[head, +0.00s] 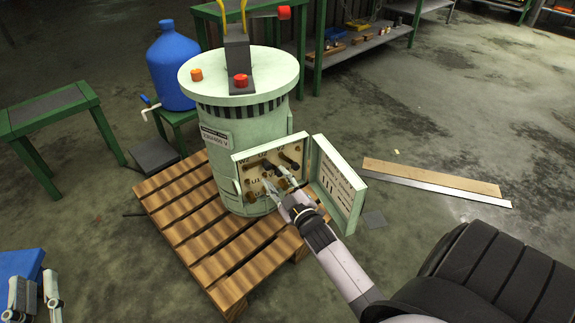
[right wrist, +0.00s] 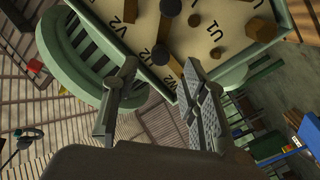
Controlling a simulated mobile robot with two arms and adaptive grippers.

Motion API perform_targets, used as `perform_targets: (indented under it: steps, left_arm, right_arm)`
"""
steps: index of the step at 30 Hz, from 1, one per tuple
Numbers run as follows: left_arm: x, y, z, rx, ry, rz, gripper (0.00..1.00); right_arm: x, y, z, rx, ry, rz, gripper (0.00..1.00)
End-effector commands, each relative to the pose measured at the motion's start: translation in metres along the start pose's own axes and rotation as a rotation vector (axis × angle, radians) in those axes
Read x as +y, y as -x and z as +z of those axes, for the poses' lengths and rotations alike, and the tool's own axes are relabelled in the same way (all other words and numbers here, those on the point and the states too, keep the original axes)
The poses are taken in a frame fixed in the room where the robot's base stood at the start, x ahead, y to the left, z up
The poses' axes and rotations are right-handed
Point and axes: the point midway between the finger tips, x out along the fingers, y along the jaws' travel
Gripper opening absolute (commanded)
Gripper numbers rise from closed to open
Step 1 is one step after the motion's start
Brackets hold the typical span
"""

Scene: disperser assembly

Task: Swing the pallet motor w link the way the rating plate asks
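The pale green pallet motor (head: 245,125) stands upright on a wooden pallet, its terminal box (head: 240,185) open at the front. A rating plate (head: 215,135) on its side reads what looks like 230/400 V. In the box are brass-brown terminals and links, with labels such as U1, V2 and W2; the right wrist view shows the terminal board (right wrist: 235,12) too. I cannot tell which piece is the w link. My right gripper (head: 276,180) is open at the box; its two fingers (right wrist: 160,82) stand apart with nothing clearly between them. My left gripper (head: 35,292) is open and empty at lower left.
The box lid (head: 338,190), with a printed diagram, is swung open to the right of my right gripper. A blue jug (head: 173,65) stands on a green stool behind. A green table (head: 48,112) is at left. Flat strips (head: 435,180) lie on the floor at right.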

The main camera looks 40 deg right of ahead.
Motion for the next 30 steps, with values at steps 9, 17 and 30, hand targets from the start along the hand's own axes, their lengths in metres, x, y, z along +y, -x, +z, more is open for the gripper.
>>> perform_targets:
  steps: [9, 17, 30]
  left_arm:
    - [0.0, 0.0, 0.0, 0.0, 0.0, -0.001, 0.21]
    - [0.0, 0.0, 0.0, 0.0, 0.0, -0.001, 0.21]
    - [0.0, 0.0, 0.0, -0.001, -0.001, -0.001, 0.21]
  right_arm:
    - [0.0, 0.062, 0.001, -0.002, 0.0, -0.001, 0.4]
    - [0.0, 0.076, 0.0, 0.0, 0.0, 0.001, 0.4]
    - [0.0, 0.076, 0.0, 0.0, 0.0, 0.0, 0.4]
